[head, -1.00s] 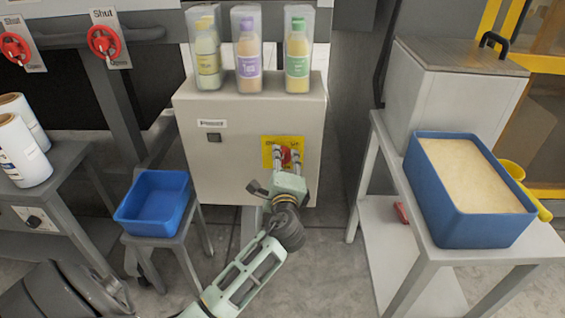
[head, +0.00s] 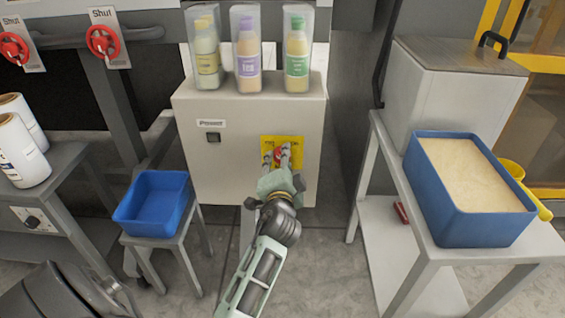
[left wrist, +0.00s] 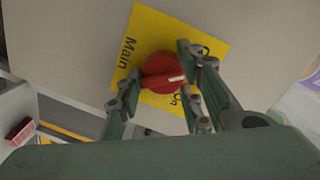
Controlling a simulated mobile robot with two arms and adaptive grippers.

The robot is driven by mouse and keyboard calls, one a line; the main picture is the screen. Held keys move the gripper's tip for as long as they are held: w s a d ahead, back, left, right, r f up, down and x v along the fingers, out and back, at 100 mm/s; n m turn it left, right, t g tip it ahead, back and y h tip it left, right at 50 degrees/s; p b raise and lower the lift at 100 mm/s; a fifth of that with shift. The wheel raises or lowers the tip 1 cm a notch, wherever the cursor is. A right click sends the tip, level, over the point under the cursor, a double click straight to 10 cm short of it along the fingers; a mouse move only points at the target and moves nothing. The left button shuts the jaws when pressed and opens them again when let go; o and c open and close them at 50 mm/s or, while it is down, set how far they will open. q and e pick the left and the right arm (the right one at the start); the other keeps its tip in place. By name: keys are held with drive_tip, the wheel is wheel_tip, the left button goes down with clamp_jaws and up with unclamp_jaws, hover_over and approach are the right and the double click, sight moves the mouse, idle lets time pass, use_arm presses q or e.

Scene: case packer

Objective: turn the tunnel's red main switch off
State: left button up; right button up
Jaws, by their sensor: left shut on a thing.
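The red main switch (left wrist: 162,73) is a round knob with a white mark, on a yellow plate (left wrist: 150,28) lettered "Main" and "On". In the left wrist view the mark points right, near the "On" lettering. In the head view the plate (head: 296,143) is low on the front of a beige cabinet (head: 240,165), and the fingers partly cover the knob (head: 279,152). My left gripper (left wrist: 164,82) is shut on the knob, a finger on each side; it also shows in the head view (head: 277,160). My right gripper is out of view.
Three bottles in clear cases, such as the purple-labelled one (head: 248,65), stand on the cabinet. A blue tray (head: 145,222) on a stool is to the left. A table with a filled blue bin (head: 470,225) is to the right. Other red valves (head: 103,41) are upper left.

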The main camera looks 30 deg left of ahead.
use_arm(q)
drive_tip(key=shift+s+f+n, duration=0.1)
drive_tip(key=shift+f+n, duration=0.3)
drive_tip(key=shift+n, duration=0.1)
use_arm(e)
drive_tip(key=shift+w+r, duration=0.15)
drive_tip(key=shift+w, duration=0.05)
use_arm(q)
drive_tip(key=o, duration=1)
drive_tip(key=shift+o, duration=0.3)
drive_tip(key=shift+a+r, duration=0.1)
drive_tip(key=v, duration=0.7)
drive_tip(key=shift+s, duration=0.2)
drive_tip(key=shift+r, duration=0.1)
